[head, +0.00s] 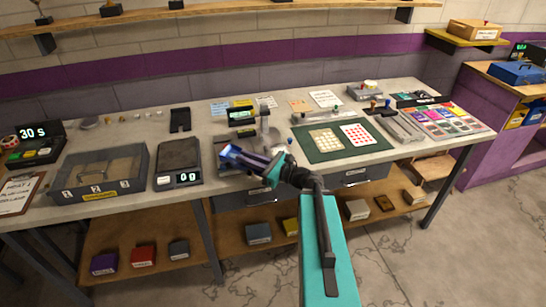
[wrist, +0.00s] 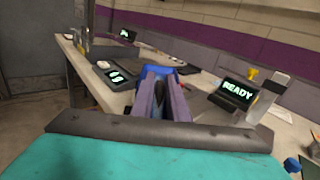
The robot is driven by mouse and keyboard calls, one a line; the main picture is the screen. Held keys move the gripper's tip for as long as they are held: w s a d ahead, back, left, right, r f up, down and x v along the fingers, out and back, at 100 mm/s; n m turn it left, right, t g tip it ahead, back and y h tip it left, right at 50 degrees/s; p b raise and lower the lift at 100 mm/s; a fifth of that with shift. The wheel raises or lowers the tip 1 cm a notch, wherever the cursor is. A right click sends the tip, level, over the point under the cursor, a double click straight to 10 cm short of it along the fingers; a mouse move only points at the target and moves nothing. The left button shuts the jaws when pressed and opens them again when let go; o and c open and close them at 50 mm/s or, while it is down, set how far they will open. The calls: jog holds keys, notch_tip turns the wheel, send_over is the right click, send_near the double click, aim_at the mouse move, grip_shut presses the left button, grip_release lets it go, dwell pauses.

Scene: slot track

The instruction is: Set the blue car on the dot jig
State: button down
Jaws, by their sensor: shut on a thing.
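The blue car (head: 228,151) is held at the tips of my gripper (head: 240,158), above the bench's front part. In the wrist view, a blue part of the car (wrist: 158,70) shows past the fingers of my gripper (wrist: 162,92); the fingers hide the rest. A white plate with red dots (head: 361,134) lies on a green mat, right of my gripper and apart from it. A tan plate with pale dots (head: 326,139) lies beside it. I cannot tell for sure which plate is the dot jig.
The green mat (head: 312,156) lies on the bench. A device with a lit display (head: 243,115) stands behind my gripper. Colored cards (head: 450,120) lie at the right.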

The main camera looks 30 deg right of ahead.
jog(key=a+n+g+y+b, duration=0.1)
jog(key=a+n+g+y, duration=0.4)
jog(key=a, duration=1.4)
jog(key=shift+w+a+r+y, duration=0.15)
jog(key=shift+a+r+y, duration=0.15)
jog(key=shift+y, duration=0.4)
jog(key=shift+a, duration=0.15)
